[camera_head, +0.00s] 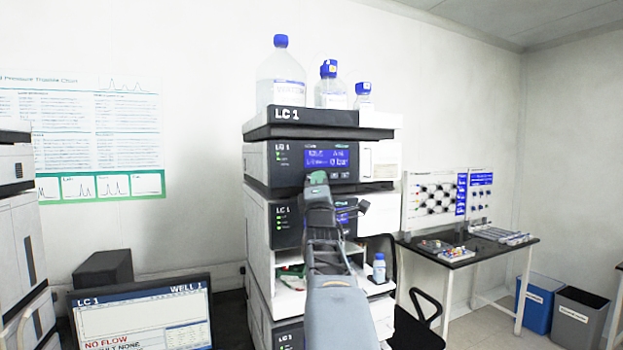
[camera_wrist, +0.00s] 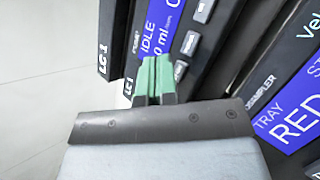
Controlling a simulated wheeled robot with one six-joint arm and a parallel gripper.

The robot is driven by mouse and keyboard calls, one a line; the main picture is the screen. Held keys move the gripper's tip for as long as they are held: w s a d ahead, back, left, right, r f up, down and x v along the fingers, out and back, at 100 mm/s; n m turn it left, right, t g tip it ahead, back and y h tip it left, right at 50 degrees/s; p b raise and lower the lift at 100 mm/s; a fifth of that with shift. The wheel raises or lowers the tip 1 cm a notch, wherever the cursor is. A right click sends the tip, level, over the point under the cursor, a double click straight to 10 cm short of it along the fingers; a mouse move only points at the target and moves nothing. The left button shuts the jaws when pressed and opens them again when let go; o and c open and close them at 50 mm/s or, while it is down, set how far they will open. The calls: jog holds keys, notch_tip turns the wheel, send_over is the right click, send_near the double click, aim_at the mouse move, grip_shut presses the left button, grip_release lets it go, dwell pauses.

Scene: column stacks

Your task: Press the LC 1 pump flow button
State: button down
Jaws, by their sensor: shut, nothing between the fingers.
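The LC 1 pump module (camera_head: 286,165) is near the top of the middle stack, with a lit blue screen (camera_head: 325,157). In the wrist view, its screen (camera_wrist: 158,30) reads IDLE and 0 ml. Several grey buttons (camera_wrist: 190,42) run along the edge of that screen; their labels are too small to read, so I cannot tell which is flow. My gripper (camera_head: 317,180) is in front of the pump's lower front and hides part of it. Its green fingertips (camera_wrist: 155,72) are shut and empty, close to the panel; I cannot tell whether they touch it.
A sampler module (camera_wrist: 262,95) with a blue screen is below the pump. Bottles (camera_head: 281,78) stand on the top tray (camera_head: 318,121). A monitor (camera_head: 142,318) at lower left reads LC 1, WELL 1, NO FLOW. A chair (camera_head: 418,330) and black table (camera_head: 470,248) are right.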

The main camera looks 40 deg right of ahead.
jog(key=shift+w, duration=0.15)
jog(key=shift+w+d, duration=0.15)
jog(key=shift+w, duration=0.15)
jog(key=shift+w+d, duration=0.15)
jog(key=shift+w, duration=0.2)
dwell(0.7)
jog(key=shift+s+f+b, duration=0.1)
jog(key=shift+b, duration=0.2)
jog(key=shift+s+a+b, duration=0.3)
jog(key=shift+s+b, duration=0.35)
